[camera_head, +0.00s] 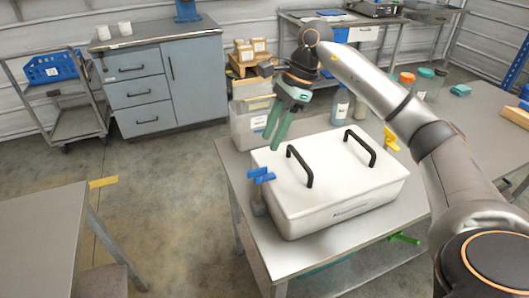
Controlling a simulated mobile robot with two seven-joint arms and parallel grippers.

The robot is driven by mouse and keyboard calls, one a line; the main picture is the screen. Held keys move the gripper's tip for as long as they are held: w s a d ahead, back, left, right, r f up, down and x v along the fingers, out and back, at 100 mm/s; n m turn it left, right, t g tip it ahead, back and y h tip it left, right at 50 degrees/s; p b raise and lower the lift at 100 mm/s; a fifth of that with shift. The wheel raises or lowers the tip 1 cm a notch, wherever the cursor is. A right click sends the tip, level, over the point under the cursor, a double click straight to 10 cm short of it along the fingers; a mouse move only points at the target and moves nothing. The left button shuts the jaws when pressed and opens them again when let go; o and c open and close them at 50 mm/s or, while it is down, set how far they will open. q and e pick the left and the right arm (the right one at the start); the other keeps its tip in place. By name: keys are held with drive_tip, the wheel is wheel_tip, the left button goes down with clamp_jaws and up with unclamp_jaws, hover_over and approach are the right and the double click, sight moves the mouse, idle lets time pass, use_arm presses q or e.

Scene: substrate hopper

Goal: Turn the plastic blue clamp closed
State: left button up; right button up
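The blue clamp (262,175) sits at the left side of the white hopper box (335,210), near its upper left edge. Its blue handle sticks out to the left above a grey body. My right gripper (273,143) has green fingers pointing down, and it hangs above and behind the blue clamp, apart from it in the picture. Its two fingers are spaced apart with nothing between them. My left gripper is out of view.
Two black handles (300,166) rise from the box's lid. The box stands on a grey table (251,228). A grey bin (250,122) with small boxes above it is behind. Bottles and jars (340,106) stand behind the box. Another table (40,235) is at the left, with clear floor between.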

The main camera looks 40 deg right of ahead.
drive_tip(key=v, duration=0.4)
idle(0.4)
drive_tip(key=shift+f, duration=0.1)
